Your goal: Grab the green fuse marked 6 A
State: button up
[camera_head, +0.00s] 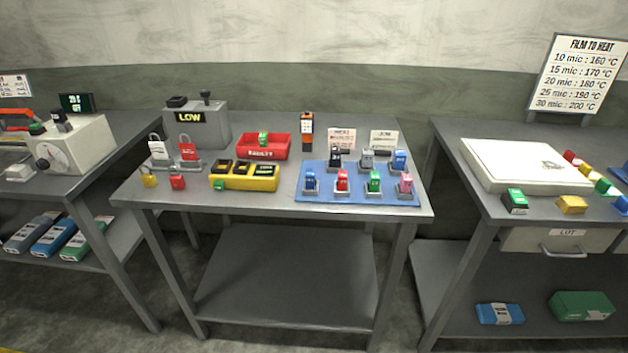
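Several green pieces show, and their markings are too small to read. One green fuse (374,183) stands in a holder at the front of the blue mat (318,193) on the middle table, between a red fuse (342,181) and a pink one (405,184). Another green piece (263,138) sits in the red tray (282,153) marked as faulty. A small green piece (218,185) is at the left end of the yellow block (262,184). My gripper is not in view.
A grey box (208,128) reading LOW stands at the back left of the middle table (250,213). Blue, black and grey pieces stand behind the front row on the mat. The right table holds a white case (525,160).

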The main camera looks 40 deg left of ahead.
aim_at(374, 179)
jog(key=u, duration=0.8)
jog(key=i, duration=0.7)
jog(key=u, duration=0.65)
jog(key=i, duration=0.5)
